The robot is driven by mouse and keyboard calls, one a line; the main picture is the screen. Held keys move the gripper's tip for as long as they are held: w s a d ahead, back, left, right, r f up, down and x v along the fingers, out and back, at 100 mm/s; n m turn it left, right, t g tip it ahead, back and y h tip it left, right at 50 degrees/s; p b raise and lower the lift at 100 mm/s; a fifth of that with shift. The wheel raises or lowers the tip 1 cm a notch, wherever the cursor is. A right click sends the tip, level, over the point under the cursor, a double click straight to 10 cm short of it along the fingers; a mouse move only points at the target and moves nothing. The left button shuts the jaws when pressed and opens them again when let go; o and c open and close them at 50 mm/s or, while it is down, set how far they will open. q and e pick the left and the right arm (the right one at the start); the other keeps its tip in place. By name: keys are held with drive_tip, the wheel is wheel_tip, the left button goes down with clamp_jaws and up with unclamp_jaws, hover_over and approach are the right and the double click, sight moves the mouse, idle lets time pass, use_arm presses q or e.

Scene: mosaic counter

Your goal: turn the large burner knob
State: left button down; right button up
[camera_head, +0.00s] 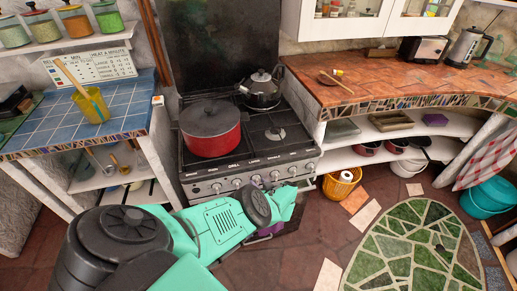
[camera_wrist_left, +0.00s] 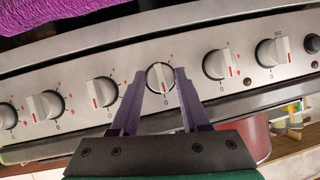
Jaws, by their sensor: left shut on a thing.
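The stove (camera_head: 250,160) has a row of white knobs along its front panel (camera_wrist_left: 135,60). In the left wrist view, my left gripper (camera_wrist_left: 161,74) has its two purple-grey fingers on either side of one round white knob (camera_wrist_left: 158,73) near the middle of the row, shut on it. The knob's red mark points toward the bottom of that view, near the 0 on the panel. In the head view my left arm reaches to the stove front, and its fingertips are hidden there. I cannot tell from labels which burner this knob serves. My right gripper is not in view.
Neighbouring knobs (camera_wrist_left: 101,92) and (camera_wrist_left: 218,64) flank the held one closely. A red pot (camera_head: 210,128) and a black kettle (camera_head: 262,90) stand on the stove. A wicker basket (camera_head: 342,187) is on the floor at right.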

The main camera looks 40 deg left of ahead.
use_arm(q)
drive_tip(key=shift+w+a+r, duration=0.1)
drive_tip(key=shift+r, duration=0.05)
idle(0.4)
drive_tip(key=shift+c, duration=1.9)
unclamp_jaws()
drive_tip(key=p+v, duration=0.9)
drive_tip(key=v, duration=0.5)
drive_tip(key=shift+d, duration=0.4)
drive_tip(key=shift+w, duration=0.15)
